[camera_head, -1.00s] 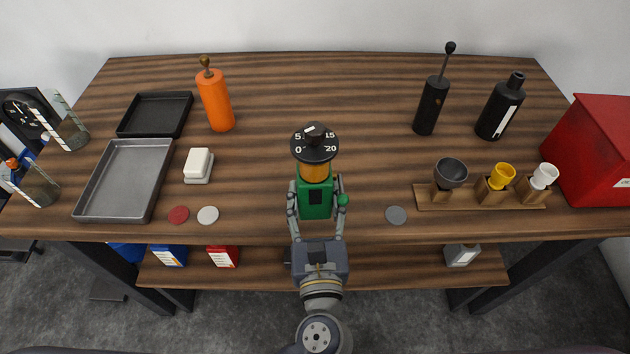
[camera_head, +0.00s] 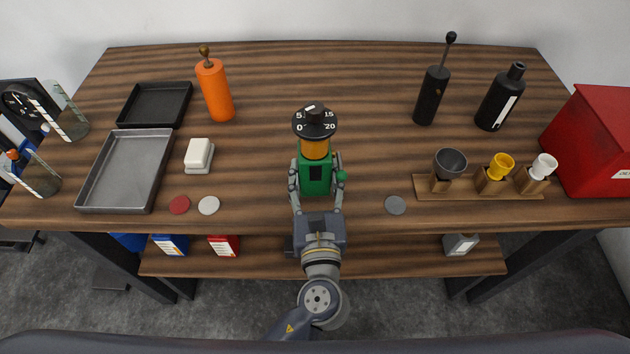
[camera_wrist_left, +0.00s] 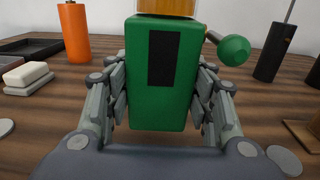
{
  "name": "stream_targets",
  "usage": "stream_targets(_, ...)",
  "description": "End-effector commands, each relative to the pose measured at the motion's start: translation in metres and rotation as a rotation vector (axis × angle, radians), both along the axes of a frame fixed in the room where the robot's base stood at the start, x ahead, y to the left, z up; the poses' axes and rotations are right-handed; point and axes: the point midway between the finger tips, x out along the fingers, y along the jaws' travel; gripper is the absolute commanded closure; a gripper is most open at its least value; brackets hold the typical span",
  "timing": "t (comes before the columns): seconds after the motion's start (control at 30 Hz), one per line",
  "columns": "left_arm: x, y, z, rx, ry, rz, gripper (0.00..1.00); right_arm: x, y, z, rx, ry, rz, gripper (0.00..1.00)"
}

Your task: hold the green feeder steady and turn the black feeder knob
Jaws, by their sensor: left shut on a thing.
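The green feeder (camera_head: 316,174) stands upright near the table's front edge, with an amber section (camera_head: 315,149) above its green body. The black feeder knob (camera_head: 314,122), a dial with white numbers, sits on top. My left gripper (camera_head: 316,188) is shut on the green body, one finger on each side. In the left wrist view the green body (camera_wrist_left: 163,75) fills the middle between the fingers, with a dark panel on its front and a green ball handle (camera_wrist_left: 233,50) at its right. The knob is out of the wrist view. My right gripper is not in view.
An orange bottle (camera_head: 214,92), grey tray (camera_head: 125,172), black tray (camera_head: 155,104) and white block (camera_head: 199,154) stand left. A grey disc (camera_head: 395,205), wooden cup rack (camera_head: 462,188), black bottles (camera_head: 500,98) and red box (camera_head: 591,145) are right. The table behind the feeder is clear.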

Motion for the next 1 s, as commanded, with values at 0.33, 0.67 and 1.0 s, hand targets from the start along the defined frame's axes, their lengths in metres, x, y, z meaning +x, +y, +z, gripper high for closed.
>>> stream_targets(0.33, 0.032, 0.0, -0.004, -0.001, -0.006, 0.0, 0.99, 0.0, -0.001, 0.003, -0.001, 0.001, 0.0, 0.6)
stream_targets(0.67, 0.062, 0.0, -0.012, 0.0, -0.006, 0.001, 0.99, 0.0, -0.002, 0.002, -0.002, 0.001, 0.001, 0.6)
stream_targets(1.0, 0.092, 0.0, -0.018, -0.002, -0.006, 0.001, 0.99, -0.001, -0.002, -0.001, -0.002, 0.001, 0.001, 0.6)
